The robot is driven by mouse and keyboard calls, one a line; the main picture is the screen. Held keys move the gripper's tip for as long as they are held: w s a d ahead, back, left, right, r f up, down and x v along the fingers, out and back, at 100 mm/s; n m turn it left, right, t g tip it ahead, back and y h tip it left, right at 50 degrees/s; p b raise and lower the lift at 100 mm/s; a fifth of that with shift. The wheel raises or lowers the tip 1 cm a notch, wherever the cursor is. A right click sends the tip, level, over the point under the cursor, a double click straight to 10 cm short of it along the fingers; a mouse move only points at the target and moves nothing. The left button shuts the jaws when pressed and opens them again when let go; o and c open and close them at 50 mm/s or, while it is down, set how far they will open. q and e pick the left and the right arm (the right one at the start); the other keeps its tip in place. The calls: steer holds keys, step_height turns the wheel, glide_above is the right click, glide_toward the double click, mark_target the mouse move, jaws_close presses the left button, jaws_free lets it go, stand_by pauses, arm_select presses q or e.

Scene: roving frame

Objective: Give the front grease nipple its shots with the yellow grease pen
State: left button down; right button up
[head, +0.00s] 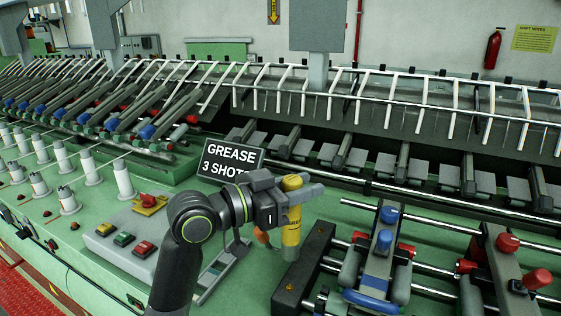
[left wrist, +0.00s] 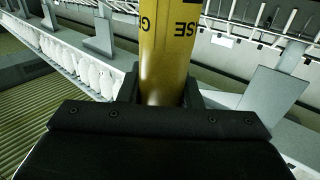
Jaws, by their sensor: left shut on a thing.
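My left gripper (head: 295,191) is shut on the yellow grease pen (head: 291,234), which stands upright between its fingers. In the left wrist view the yellow barrel (left wrist: 165,50) with black lettering rises from between the jaws. The pen's lower end is beside a dark block (head: 302,268) on the green machine top; I cannot tell whether they touch. The block has small brass-coloured spots at its ends, too small to identify surely as grease nipples. A sign (head: 231,162) reading "GREASE 3 SHOTS" stands behind my arm, partly covered by it. My right gripper is not in view.
Steel rods and a carriage with blue and red knobs (head: 384,240) lie right of the pen. A grey button box (head: 133,235) and white spools (head: 90,167) are at left. A grey metal stand (head: 222,270) and an orange item (head: 263,237) are near my arm.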

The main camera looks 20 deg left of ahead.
mark_target(292, 231)
arm_select(q)
steer(key=shift+s+d, duration=0.25)
steer(key=shift+s, duration=0.65)
steer(key=shift+f+b, duration=2.45)
steer(key=shift+f, duration=0.45)
steer(key=shift+f+b, duration=0.85)
steer(key=shift+f, duration=0.15)
steer(key=shift+r+p, duration=0.3)
steer(key=shift+r, duration=0.05)
steer(key=shift+f+b, duration=0.3)
steer(key=shift+f, duration=0.05)
